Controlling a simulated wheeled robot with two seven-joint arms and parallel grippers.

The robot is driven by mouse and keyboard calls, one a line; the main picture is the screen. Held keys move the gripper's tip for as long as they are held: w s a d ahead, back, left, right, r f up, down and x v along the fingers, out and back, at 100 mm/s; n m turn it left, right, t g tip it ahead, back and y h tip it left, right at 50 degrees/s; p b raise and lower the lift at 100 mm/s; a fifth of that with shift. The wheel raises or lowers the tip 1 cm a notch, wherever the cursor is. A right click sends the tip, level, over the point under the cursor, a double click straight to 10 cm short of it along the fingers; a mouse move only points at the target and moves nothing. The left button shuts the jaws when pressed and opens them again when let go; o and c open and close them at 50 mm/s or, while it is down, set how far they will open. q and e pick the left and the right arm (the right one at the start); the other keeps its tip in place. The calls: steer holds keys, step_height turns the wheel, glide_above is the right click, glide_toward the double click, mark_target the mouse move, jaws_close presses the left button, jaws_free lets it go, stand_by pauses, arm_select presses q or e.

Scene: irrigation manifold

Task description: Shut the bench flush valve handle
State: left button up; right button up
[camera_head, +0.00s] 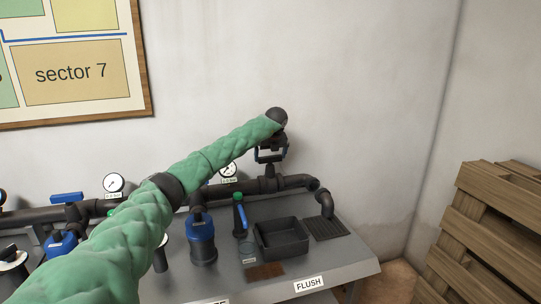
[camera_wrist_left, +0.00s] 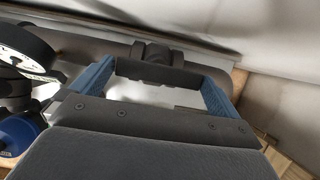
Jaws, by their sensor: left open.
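My left gripper (camera_head: 270,158) is over the right part of the dark pipe (camera_head: 296,182), pointing down at it. It is open, with blue-padded fingers set wide apart, as the left wrist view (camera_wrist_left: 155,80) also shows. A dark valve fitting (camera_head: 270,171) rises from the pipe just below the fingers. In the wrist view this fitting (camera_wrist_left: 157,54) lies between and beyond the fingertips. A FLUSH label (camera_head: 308,285) is on the bench's front edge. My right gripper is not in view.
The grey bench (camera_head: 345,262) carries a black tray (camera_head: 282,238), a dark grate (camera_head: 326,229), a blue-topped filter (camera_head: 202,240) and a green-and-blue hand tool (camera_head: 241,214). A gauge (camera_head: 228,170) stands left of the gripper. Wooden pallets (camera_head: 490,235) stand at right.

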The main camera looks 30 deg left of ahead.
arm_select(q)
steer(key=shift+w+f, duration=0.1)
steer(key=shift+f, duration=0.2)
steer(key=c, duration=0.6)
